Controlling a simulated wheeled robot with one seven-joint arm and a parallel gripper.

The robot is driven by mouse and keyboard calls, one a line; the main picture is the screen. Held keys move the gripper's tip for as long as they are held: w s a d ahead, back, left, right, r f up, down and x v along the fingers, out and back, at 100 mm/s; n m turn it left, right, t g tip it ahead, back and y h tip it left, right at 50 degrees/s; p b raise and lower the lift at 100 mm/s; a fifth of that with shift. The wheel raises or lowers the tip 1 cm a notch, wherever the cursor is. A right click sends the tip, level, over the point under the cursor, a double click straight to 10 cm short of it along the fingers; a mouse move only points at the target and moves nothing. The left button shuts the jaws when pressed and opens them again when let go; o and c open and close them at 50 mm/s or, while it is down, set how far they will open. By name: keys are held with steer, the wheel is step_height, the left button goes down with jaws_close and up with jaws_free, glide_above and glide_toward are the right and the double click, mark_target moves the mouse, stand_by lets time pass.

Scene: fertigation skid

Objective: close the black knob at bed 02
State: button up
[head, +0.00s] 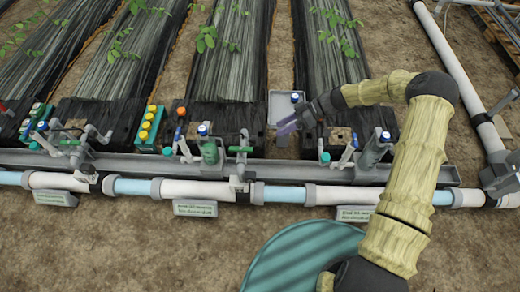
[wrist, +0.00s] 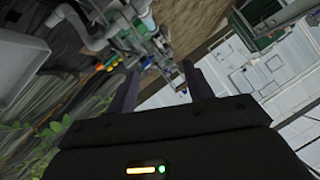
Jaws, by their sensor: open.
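I cannot pick out a black knob for certain in either view. The label plates along the pipe, such as the middle one (head: 195,208), are too small to read, so I cannot tell which bed is 02. The middle valve group has a blue-topped fitting (head: 202,130), an orange cap (head: 181,112) and a green lever (head: 240,149). In the wrist view my gripper's (wrist: 160,72) two fingers stand apart, with blurred pipes and fittings beyond.
A white main pipe (head: 310,195) runs across the front, behind a round teal lid (head: 305,258). A grey tray or box (head: 283,104) lies behind my gripper. Film-covered beds (head: 230,60) extend back.

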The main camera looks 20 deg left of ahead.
mark_target(254, 140)
steer(key=w+a+f+n+y+b, duration=0.1)
steer(key=w+f+y+b, duration=0.1)
steer(key=f+b, duration=0.4)
steer(key=w+a+f+n+t+y+b, duration=0.1)
steer(key=f+y+b, duration=0.4)
steer(key=f, duration=0.7)
steer(key=w+n+b, duration=0.1)
steer(key=w+b, duration=0.1)
steer(key=shift+w+a+f+t, duration=0.15)
steer(key=shift+w+f+t, duration=0.15)
steer(key=shift+w+f, duration=0.05)
steer(key=b+x, duration=0.3)
steer(key=x, duration=0.4)
steer(key=shift+a, duration=0.25)
steer(key=shift+s, duration=0.1)
steer(key=shift+c, duration=0.2)
